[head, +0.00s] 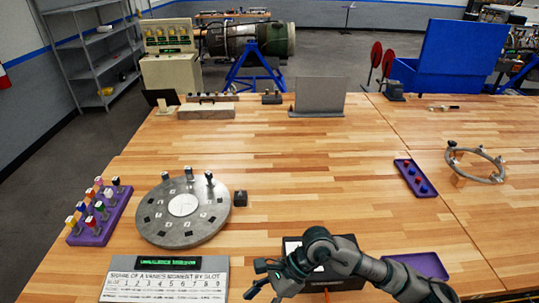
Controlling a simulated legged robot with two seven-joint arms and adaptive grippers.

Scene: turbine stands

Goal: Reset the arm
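My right arm comes in from the lower right and bends over the near edge of the wooden table. Its gripper (256,279) points left, low over the table just right of the scoring board. Its two dark fingers look spread apart, with nothing seen between them. The arm partly hides a black box (345,283) behind it. My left arm and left gripper are not in view.
A round grey disc (160,232) with several small pegs stands left of centre, beside a purple peg rack (92,232). A scoring board (150,288) lies in front. A purple tray (418,265), blue-pegged purple rack (413,177) and metal ring (490,176) are right. Mid-table is clear.

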